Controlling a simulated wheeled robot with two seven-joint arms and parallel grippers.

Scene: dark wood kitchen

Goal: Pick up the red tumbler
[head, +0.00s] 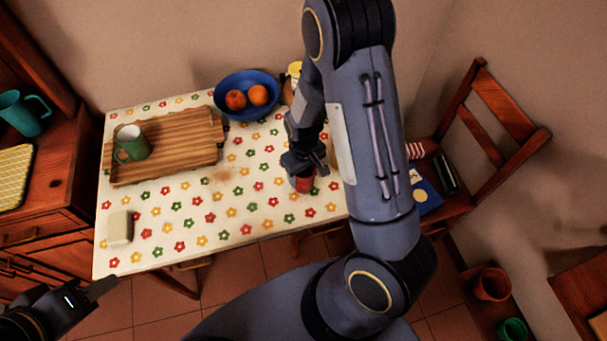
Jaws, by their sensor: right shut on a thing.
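The red tumbler (304,183) stands on the flowered tablecloth near the right end of the table, in the head view. My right gripper (304,168) comes down over it from above and is shut on it. The gripper hides the tumbler's upper part, and I cannot tell whether its base still touches the cloth. My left gripper (92,294) is at the lower left, off the table's front edge and far from the tumbler. Its fingers show only partly, so its opening is unclear.
A wooden tray (185,165) holds a green mug (132,144). A blue bowl (246,84) with orange fruit stands at the back. A pale block (120,228) lies front left. The table's front middle is clear. A chair (490,130) stands right. My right arm hides part of the table.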

